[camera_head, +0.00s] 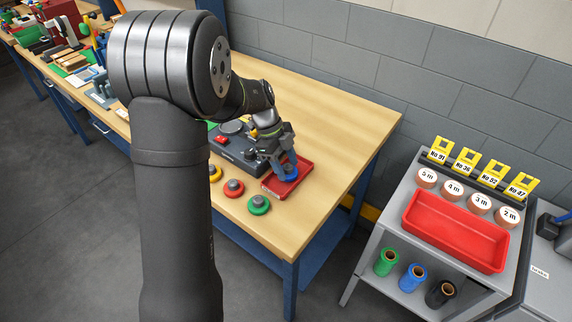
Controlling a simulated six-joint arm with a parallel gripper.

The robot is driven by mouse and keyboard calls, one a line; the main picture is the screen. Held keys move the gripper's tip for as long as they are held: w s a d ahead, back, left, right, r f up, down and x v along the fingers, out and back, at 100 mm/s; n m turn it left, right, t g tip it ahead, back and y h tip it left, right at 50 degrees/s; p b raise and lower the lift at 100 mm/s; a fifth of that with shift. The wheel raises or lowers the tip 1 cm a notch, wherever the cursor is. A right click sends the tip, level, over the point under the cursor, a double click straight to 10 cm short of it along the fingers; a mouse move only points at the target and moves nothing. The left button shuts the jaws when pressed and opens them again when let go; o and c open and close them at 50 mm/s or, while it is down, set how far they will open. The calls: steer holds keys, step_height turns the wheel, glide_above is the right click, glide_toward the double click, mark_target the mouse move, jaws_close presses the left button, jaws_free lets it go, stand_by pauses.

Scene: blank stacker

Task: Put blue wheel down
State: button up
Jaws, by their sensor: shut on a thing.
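The blue wheel (291,172) is in my gripper (287,160), which is shut on it. The wheel is over the small red tray (276,189) on the wooden workbench (310,215). I cannot tell whether the wheel touches the tray floor. The gripper fingers hide part of the wheel and part of the tray.
A dark device (233,151) with a red button stands left of the tray. Yellow, red (233,188) and green (259,205) wheels sit along the bench front. A grey cart (400,225) with a larger red tray (456,232) stands at right. The bench's back right is clear.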

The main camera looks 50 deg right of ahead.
steer(key=shift+f, duration=0.3)
steer(key=o, duration=1)
steer(key=shift+f, duration=0.1)
steer(key=v, duration=1.2)
steer(key=shift+s, duration=0.1)
